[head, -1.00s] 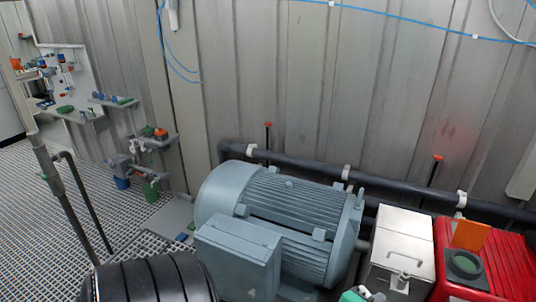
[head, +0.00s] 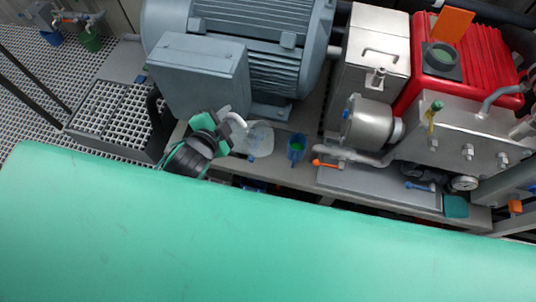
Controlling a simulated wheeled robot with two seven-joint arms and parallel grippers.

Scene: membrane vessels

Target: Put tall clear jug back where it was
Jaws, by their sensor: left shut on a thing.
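The tall clear jug (head: 259,140) shows as a pale, see-through shape in the head view, just in front of the grey motor. My left gripper (head: 225,128), black and green, is at the jug's left side and shut on it, near a white curved part that looks like its handle. The jug is seen from above, and I cannot tell whether its base touches the grey ledge (head: 228,166) or hangs just over it. My right gripper is not in view.
A blue cup (head: 297,148) with green inside stands right of the jug. Further right are a steel pump (head: 371,124) and an orange-handled valve (head: 325,164). The motor (head: 262,55) stands behind. A large green curved surface (head: 250,235) fills the foreground.

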